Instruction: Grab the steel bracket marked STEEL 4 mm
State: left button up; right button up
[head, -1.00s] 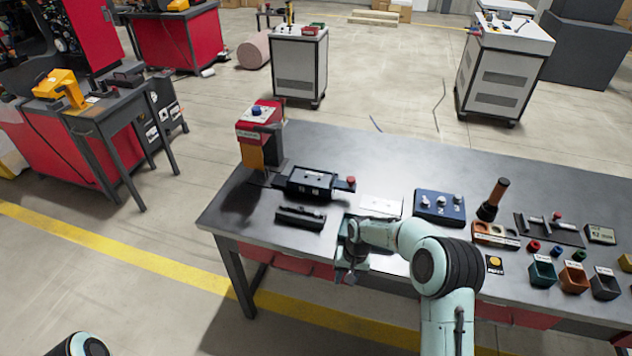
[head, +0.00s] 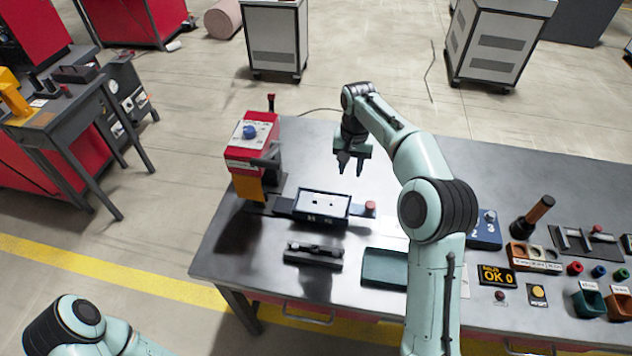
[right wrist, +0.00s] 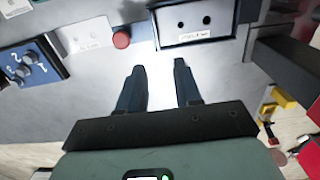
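I cannot make out the marking STEEL 4 mm on anything, so I cannot tell which thing is the steel bracket. My right gripper (head: 350,173) is open and empty, pointing down above the far side of the table, behind a black box (head: 320,205) with a pale top plate. In the right wrist view my right gripper's fingers (right wrist: 160,72) are apart with bare tabletop between them. The box also shows there (right wrist: 195,35), beyond the fingertips, with two dark holes in its plate. My left gripper is out of view; only part of that arm shows at lower left.
A red press-like unit (head: 250,138) stands left of the box. A red button (head: 370,207) is at the box's right. A dark slotted block (head: 312,255) and a teal tray (head: 383,268) lie in front. A numbered blue block (head: 487,232) stands right. The table's far middle is clear.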

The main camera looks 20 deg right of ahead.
jog(key=f, duration=0.2)
jog(key=f+b, duration=0.1)
jog(key=f, duration=0.1)
jog(key=s+f, duration=0.1)
jog(key=f, duration=0.2)
jog(key=shift+w+f, duration=0.1)
jog(key=shift+f, duration=0.4)
jog(key=f, duration=0.3)
jog(key=f+b, duration=0.1)
jog(key=shift+s+f, duration=0.3)
jog(key=shift+f, duration=0.1)
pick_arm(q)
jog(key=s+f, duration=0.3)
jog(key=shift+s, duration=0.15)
pick_arm(e)
jog(key=shift+w, duration=0.1)
jog(key=shift+c, duration=0.3)
grip_shut()
